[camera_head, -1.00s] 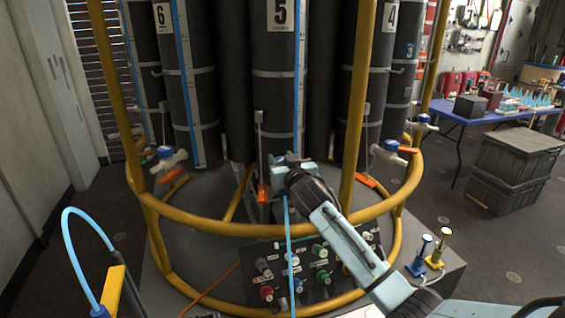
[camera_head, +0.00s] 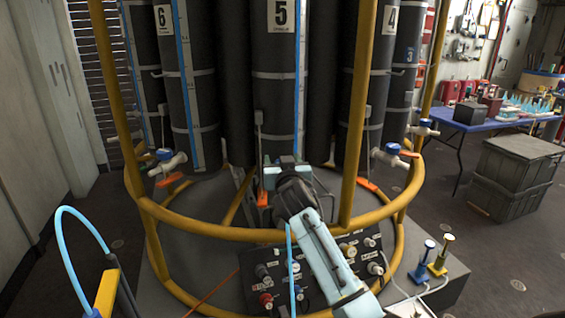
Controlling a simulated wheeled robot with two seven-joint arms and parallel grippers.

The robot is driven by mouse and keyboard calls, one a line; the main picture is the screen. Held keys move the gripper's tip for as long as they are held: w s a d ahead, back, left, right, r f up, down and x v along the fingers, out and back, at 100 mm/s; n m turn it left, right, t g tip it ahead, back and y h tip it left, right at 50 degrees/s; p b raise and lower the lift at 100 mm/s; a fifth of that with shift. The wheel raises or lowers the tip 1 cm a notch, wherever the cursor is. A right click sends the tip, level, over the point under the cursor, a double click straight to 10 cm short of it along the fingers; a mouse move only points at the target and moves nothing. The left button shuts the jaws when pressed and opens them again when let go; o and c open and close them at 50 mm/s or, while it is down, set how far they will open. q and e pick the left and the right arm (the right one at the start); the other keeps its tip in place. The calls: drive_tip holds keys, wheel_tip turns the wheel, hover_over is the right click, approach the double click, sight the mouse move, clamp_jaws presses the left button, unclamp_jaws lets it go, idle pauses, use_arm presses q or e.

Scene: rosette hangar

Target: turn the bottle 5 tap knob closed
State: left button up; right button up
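Bottle 5 (camera_head: 281,95) is the dark cylinder at the centre, with the number 5 on its upper part. My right arm comes up from the bottom, and its gripper (camera_head: 284,166) is at the foot of bottle 5, inside the yellow frame. The wrist and gripper body cover the bottle 5 tap and its knob, so I cannot see whether the fingers touch it or how far they are apart. An orange piece (camera_head: 263,198) shows just left of the gripper. My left gripper is not in view.
Yellow rails (camera_head: 230,234) ring the bottles, and one upright (camera_head: 358,120) stands just right of my gripper. Neighbouring taps with blue knobs sit left (camera_head: 164,155) and right (camera_head: 392,149). A valve panel (camera_head: 264,283) lies below. A blue hose (camera_head: 66,250) arches at lower left.

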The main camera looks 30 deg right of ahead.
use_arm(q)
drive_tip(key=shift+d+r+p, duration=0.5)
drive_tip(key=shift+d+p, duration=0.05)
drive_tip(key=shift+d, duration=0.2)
use_arm(e)
drive_tip(key=v, duration=1.3)
drive_tip(key=shift+s, duration=0.25)
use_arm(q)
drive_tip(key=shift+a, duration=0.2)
use_arm(e)
drive_tip(key=shift+f, duration=0.15)
